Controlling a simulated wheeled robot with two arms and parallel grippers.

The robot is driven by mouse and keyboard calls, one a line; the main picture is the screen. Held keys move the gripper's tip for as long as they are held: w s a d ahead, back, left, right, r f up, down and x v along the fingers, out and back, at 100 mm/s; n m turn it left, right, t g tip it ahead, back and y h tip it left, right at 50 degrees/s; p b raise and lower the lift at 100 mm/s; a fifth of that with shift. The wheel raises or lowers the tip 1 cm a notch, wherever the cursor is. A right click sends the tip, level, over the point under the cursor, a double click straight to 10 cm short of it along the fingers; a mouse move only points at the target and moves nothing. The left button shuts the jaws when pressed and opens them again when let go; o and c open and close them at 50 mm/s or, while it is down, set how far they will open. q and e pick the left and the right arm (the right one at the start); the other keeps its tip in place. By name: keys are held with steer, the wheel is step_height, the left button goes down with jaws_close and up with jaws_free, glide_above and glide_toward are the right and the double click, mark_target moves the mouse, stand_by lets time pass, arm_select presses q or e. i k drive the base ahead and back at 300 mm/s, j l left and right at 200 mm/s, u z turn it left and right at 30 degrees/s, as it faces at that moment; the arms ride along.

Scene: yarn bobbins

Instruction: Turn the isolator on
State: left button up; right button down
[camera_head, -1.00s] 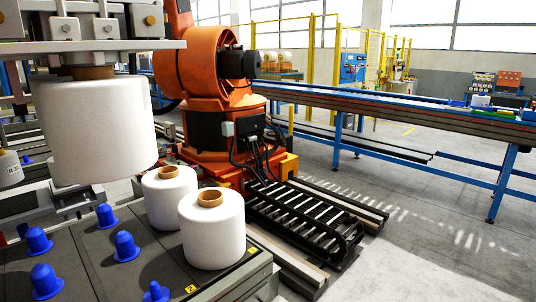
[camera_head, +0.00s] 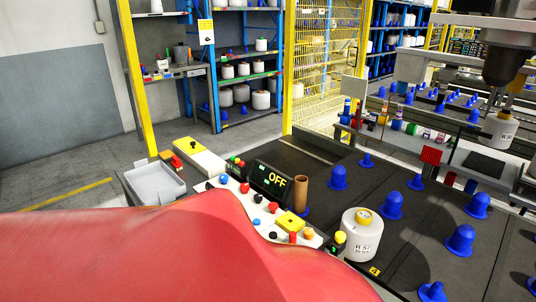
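A black display (camera_head: 272,181) reads OFF and stands on a white control panel (camera_head: 244,213). The panel carries several coloured buttons and knobs, among them a blue one (camera_head: 224,179), a red one (camera_head: 245,188) and a yellow block with a red button beside it (camera_head: 291,223). A separate pale box with a yellow top and a black knob (camera_head: 193,145) stands behind the panel. I cannot tell which of these is the isolator. A large red smooth shape covers the lower left and hides part of the panel's near side. Neither gripper is in view.
A white bobbin (camera_head: 361,236) and several blue pegs (camera_head: 392,205) stand on the dark table right of the panel. A brown cardboard tube (camera_head: 301,194) stands beside the display. A grey tray (camera_head: 154,184) lies at the left. Shelves and yellow fencing stand behind.

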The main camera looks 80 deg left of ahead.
mark_target(245, 186)
steer(key=u, duration=2.7)
steer(key=i+l+u, duration=0.1)
steer(key=l, duration=0.25)
steer(key=i+l+u, duration=0.1)
steer(key=l, duration=0.25)
steer(key=i+l+u, duration=0.1)
steer(key=l, duration=0.3)
steer(key=i+l+u, duration=0.1)
steer(key=l, duration=0.25)
steer(key=u, duration=1.2)
steer(key=i+l, duration=0.4)
steer(key=i, duration=0.05)
